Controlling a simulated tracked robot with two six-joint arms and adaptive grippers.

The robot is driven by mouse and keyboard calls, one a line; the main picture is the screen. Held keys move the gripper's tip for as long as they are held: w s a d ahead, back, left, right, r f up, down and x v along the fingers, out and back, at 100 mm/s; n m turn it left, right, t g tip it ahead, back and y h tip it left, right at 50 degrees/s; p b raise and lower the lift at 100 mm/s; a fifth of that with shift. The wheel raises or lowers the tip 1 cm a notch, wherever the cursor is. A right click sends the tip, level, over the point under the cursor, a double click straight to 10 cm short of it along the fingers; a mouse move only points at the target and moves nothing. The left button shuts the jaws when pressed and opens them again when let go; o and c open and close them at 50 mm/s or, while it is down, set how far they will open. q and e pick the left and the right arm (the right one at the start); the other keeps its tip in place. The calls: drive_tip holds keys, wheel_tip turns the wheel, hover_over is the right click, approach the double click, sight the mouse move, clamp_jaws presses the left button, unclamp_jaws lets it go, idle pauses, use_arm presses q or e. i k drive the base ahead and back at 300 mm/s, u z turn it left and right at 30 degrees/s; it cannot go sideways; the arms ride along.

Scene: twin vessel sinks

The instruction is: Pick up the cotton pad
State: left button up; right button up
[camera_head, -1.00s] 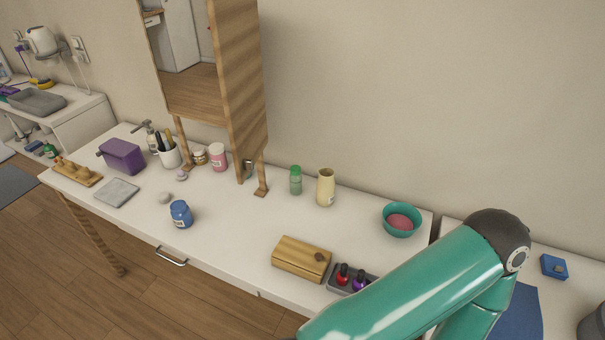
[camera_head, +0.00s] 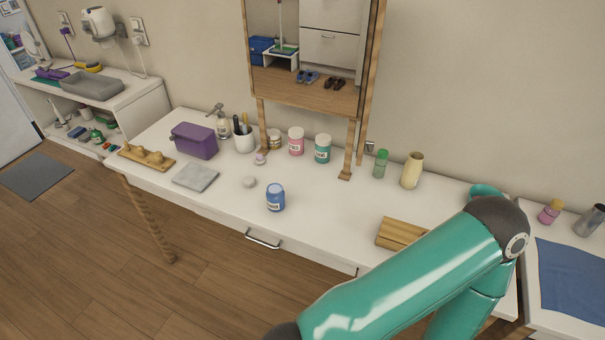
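A small, pale, round object (camera_head: 249,182), likely the cotton pad, lies on the white table (camera_head: 330,215). It is between a grey folded cloth (camera_head: 196,177) and a blue jar (camera_head: 275,197). Nothing touches it. One of my arms, green with dark joints, crosses the lower right of the view, well away from it. Neither of my grippers is in view.
A purple box (camera_head: 193,141), a wooden peg board (camera_head: 147,157) and a pen cup (camera_head: 243,139) stand at the left. A mirror stand (camera_head: 366,75) rises at the back. A wooden box (camera_head: 402,233) is partly behind my arm. The table's front middle is clear.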

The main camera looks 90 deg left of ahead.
sight(248, 180)
drive_tip(key=u, duration=0.05)
drive_tip(key=k, duration=1.55)
drive_tip(key=u, duration=1.45)
drive_tip(key=i, duration=1)
drive_tip(key=u, duration=0.2)
